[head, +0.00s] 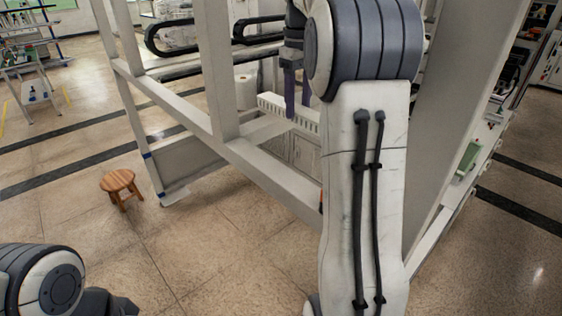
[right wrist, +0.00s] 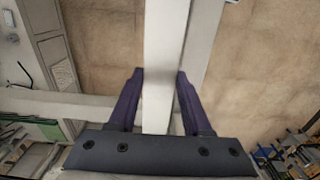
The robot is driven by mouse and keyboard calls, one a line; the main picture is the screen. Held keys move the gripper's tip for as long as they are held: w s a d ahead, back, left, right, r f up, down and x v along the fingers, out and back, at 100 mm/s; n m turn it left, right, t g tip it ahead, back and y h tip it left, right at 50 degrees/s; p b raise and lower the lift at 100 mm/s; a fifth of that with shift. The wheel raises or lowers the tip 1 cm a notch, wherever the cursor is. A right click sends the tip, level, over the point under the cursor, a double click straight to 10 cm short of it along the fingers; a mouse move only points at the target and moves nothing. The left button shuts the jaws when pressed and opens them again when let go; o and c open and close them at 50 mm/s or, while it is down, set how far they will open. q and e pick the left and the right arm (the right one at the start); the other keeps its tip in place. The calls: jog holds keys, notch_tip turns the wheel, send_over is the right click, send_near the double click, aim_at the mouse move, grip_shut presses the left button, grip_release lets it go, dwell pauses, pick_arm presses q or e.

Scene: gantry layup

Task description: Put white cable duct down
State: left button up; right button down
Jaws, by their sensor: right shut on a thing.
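My right arm hides the duct's right end. In the right wrist view the duct (right wrist: 165,45) runs up between the purple fingers of my right gripper (right wrist: 160,78). Whether the duct touches anything below it, I cannot tell. My left arm shows only at the bottom left of the head view, its gripper out of sight.
The grey gantry frame (head: 225,90) has uprights and a long slanting beam (head: 270,172) close to the duct. A wooden stool (head: 118,182) stands on the floor at left. Black cable chains (head: 172,45) lie behind.

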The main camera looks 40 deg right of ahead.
jog(key=s+a+f, duration=0.1)
jog(key=a, duration=0.1)
jog(key=s+a+f, duration=0.2)
jog(key=a, duration=0.1)
jog(key=s+a+f, duration=0.1)
jog(key=a+f, duration=0.1)
jog(key=shift+s+a+p, duration=0.15)
jog(key=shift+s+p, duration=0.1)
jog(key=shift+p, duration=0.15)
notch_tip(320, 180, down, 3)
jog(key=shift+f+p, duration=0.1)
jog(key=shift+p, duration=0.5)
jog(key=shift+f, duration=0.5)
jog(key=shift+f, duration=0.1)
jog(key=shift+c, duration=1.7)
grip_release()
